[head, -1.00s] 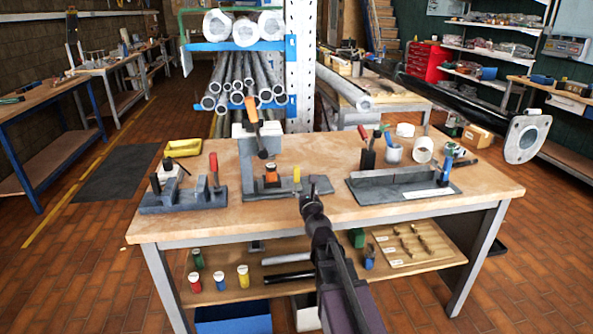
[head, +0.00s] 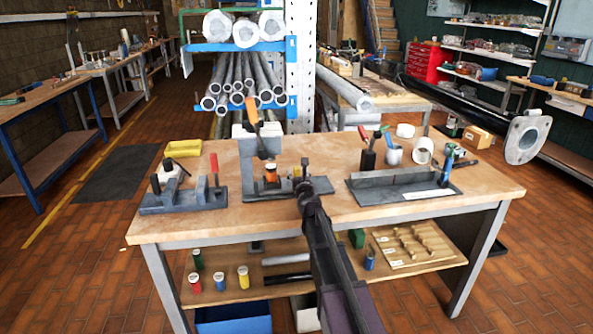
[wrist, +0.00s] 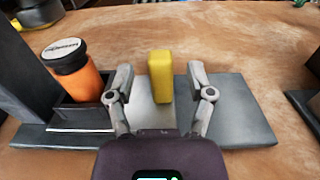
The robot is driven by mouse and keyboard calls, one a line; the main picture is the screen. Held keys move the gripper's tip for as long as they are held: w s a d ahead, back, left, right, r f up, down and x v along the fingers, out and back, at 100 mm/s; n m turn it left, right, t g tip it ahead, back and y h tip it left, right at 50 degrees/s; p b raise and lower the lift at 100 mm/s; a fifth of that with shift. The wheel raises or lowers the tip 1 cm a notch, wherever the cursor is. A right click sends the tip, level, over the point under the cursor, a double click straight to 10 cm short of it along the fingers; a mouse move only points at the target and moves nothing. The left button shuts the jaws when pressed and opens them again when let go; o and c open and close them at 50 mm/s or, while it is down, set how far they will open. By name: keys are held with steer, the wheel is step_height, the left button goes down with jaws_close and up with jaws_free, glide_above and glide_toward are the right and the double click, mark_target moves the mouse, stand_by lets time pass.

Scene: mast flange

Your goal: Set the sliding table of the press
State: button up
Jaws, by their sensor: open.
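The grey press (head: 246,160) stands at the middle of the workbench, with an orange-handled lever (head: 251,110) at its top. An orange canister with a dark, white-topped cap (head: 270,173) sits in a dark holder on the press base; it also shows at the left in the wrist view (wrist: 84,82). A yellow upright grip (wrist: 160,75) rises from a light metal strip beside the holder, likely the sliding table. My gripper (wrist: 161,92) is open, its fingers on either side of the yellow grip with visible gaps. In the head view my gripper (head: 302,178) mostly hides the grip.
A grey fixture with a red handle (head: 185,195) stands left on the bench. A long grey tray (head: 405,190) and a tool holder (head: 368,160) stand right. Bare wood (head: 330,205) lies between press and tray. Small coloured containers stand on the lower shelf.

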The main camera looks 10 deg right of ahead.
steer(key=shift+w, duration=1.4)
steer(key=shift+d, duration=0.1)
jaws_close()
